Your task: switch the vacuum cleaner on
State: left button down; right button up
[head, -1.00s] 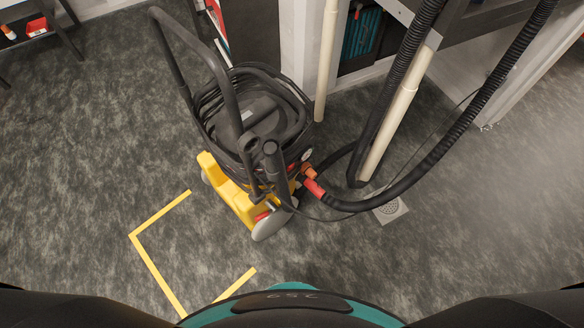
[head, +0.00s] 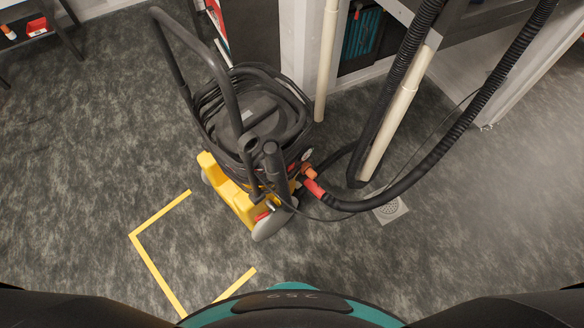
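The vacuum cleaner (head: 262,122) stands upright on the floor near the middle of the head view. It has a black drum top, a tall black push handle (head: 196,42) and a yellow wheeled base (head: 232,200). A black hose (head: 425,165) with a red and orange coupling (head: 312,183) joins its right side. A round gauge or dial (head: 306,155) shows just above the coupling. I cannot make out a power switch or its position.
Yellow tape (head: 150,257) marks a corner on the floor at front left. A floor drain (head: 390,208) lies right of the vacuum. A beige pipe (head: 398,112) and a bench (head: 490,45) stand at the right. Floor at the left and lower right is clear.

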jog(key=shift+c, duration=0.2)
dwell(0.6)
grip_shut()
dwell(1.5)
